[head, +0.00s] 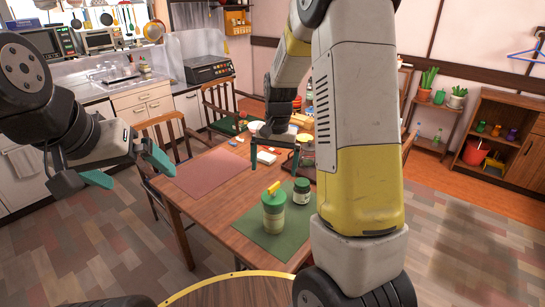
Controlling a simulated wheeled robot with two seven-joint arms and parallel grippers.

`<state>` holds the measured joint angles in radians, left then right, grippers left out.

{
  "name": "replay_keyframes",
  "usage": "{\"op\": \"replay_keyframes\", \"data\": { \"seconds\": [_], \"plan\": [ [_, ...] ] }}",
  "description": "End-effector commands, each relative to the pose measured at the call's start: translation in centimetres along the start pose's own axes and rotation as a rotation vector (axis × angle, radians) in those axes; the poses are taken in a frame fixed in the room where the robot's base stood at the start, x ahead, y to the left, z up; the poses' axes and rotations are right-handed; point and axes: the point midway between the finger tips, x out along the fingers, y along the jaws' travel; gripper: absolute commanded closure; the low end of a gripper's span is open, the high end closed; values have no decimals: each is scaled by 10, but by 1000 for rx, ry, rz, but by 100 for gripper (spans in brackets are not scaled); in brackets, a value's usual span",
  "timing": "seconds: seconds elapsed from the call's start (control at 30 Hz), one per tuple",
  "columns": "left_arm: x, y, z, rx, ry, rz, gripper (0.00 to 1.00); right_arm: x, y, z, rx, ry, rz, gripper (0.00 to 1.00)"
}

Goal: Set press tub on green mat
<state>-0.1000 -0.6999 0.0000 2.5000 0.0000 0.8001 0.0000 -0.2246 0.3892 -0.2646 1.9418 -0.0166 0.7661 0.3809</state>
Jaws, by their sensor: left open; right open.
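The green tub with a pale body and a yellow handle on its lid, which looks like the press tub (273,212), stands upright on the green mat (279,246) at the near end of the table. Part of the mat is hidden behind my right arm. My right gripper (281,160) is open over the table, beyond the tub and apart from it. My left gripper (130,172) is open and empty in the air, left of the table and far from the tub.
A red mat (208,174) lies bare on the table's left side. Small items and a dark tray crowd the far part. Chairs (162,132) stand around the table.

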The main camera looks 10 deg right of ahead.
Motion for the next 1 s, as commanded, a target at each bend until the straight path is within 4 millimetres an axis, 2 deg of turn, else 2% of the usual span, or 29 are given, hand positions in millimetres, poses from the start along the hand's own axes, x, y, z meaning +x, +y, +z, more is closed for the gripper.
{"op": "replay_keyframes", "data": {
  "seconds": [0.03,0.2,0.4,0.5,0.6,0.7,0.83,1.0],
  "plan": [
    [0,0,0,0,0,0,0,-26,2,10,-20,26,-38,0],
    [0,0,0,0,0,0,0,-98,10,56,-123,116,-142,0],
    [0,0,0,0,0,0,0,-158,28,121,-258,251,-218,0],
    [0,0,0,0,0,0,0,-176,38,154,-325,321,-235,0],
    [0,0,0,0,0,0,0,-186,47,180,-378,382,-239,0],
    [0,0,0,0,0,0,0,-190,53,198,-416,427,-237,0],
    [0,0,0,0,0,0,0,-191,56,209,-441,455,-233,0],
    [0,0,0,0,0,0,0,-191,57,211,-447,460,-232,0]
  ]
}}
